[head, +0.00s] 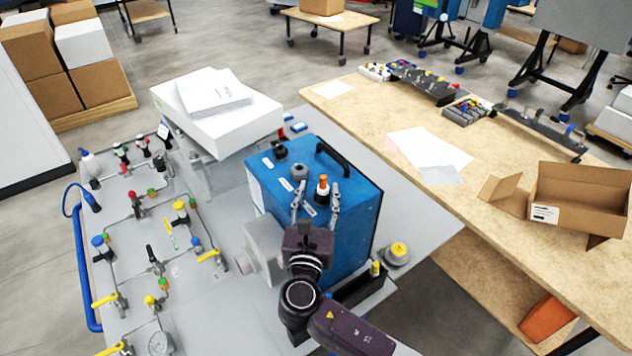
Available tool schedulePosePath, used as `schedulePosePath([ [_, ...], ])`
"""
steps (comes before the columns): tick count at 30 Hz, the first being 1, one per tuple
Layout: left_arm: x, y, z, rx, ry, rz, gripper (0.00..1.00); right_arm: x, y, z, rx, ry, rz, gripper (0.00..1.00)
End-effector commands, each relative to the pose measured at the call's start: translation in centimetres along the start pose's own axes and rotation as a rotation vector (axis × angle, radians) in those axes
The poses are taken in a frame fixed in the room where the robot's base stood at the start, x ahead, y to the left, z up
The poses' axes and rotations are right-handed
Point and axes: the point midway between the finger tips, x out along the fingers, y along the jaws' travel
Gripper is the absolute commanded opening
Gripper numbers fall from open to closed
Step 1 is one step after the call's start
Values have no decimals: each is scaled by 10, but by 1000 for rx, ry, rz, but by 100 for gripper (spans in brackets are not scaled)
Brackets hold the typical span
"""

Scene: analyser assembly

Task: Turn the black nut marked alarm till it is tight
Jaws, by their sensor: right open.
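The blue analyser box (345,215) stands on the grey bench, with a black handle (332,158) on top. Its top carries a black nut (280,152) at the back left, a grey round fitting (299,172) in the middle, and an orange-topped fitting with a dark base (322,188) nearer the front. Small white labels lie beside them, too small to read, so I cannot tell which is marked alarm. My right gripper (317,190) is open above the box's front part, its fingers appearing either side of the orange-topped fitting; contact cannot be told. My left gripper is not in view.
A panel of pipes and coloured valves (150,230) fills the bench's left. A white box with papers (220,110) stands behind the analyser. A yellow-topped round part (398,251) sits right of it. The wooden table (480,170) holds an open carton (575,195) and racks of parts.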

Motion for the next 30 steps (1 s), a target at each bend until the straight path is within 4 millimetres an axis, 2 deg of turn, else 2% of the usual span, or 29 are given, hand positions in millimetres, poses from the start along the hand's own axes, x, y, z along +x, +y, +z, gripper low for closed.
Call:
schedulePosePath([
  [5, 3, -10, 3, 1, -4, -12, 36, 0, 2, -2, 3, 0, -1, 44],
  [12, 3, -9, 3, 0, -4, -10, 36, 0, 0, -2, 0, -1, 9, 44],
  [17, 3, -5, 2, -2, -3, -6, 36, 0, -3, -2, -3, -3, 136, 44],
  [20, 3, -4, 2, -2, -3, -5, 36, -1, 1, -1, 2, -2, 147, 51],
  [30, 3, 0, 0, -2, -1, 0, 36, 1, -3, -2, -2, -3, 183, 51],
])
